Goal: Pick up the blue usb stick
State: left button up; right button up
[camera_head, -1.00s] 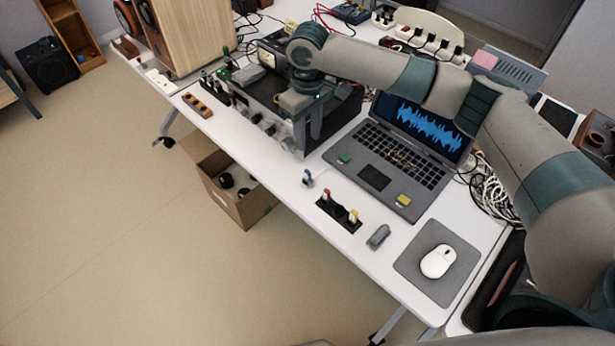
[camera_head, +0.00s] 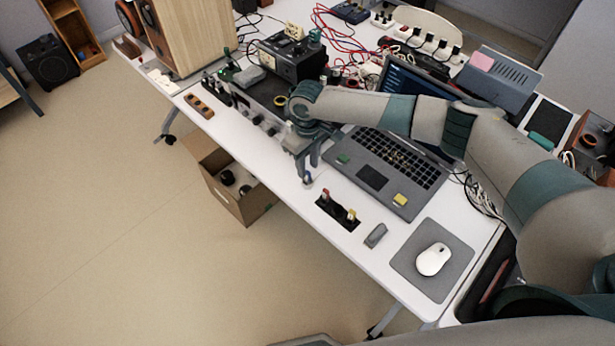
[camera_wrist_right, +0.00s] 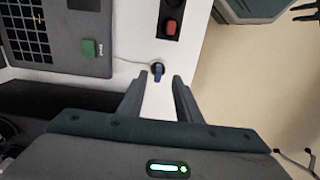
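The small blue usb stick (camera_head: 307,178) stands upright near the front edge of the white table (camera_head: 285,190), left of the laptop. In the right wrist view the blue stick (camera_wrist_right: 157,73) shows at a small dark round spot, just beyond and between the fingertips. My right gripper (camera_head: 307,167) is open and points down over the stick. In the right wrist view its two fingers (camera_wrist_right: 157,88) are apart, with nothing held between them. Whether the fingertips are level with the stick is hard to tell. My left gripper is not in view.
An open laptop (camera_head: 410,165) bears a green piece (camera_head: 343,158) and a yellow piece (camera_head: 400,199). A black holder (camera_head: 333,212) with red and yellow-topped sticks stands nearby. A grey piece (camera_head: 376,235) and a white mouse (camera_head: 432,259) lie to the right. An open cardboard box (camera_head: 225,190) is below.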

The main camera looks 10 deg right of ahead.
aim_at(308, 172)
jog(key=shift+f+p, duration=0.55)
jog(key=f, duration=0.2)
jog(key=p, duration=0.1)
jog(key=shift+w+f, duration=0.25)
jog(key=shift+f, duration=0.8)
jog(key=shift+c, duration=0.7)
grip_shut()
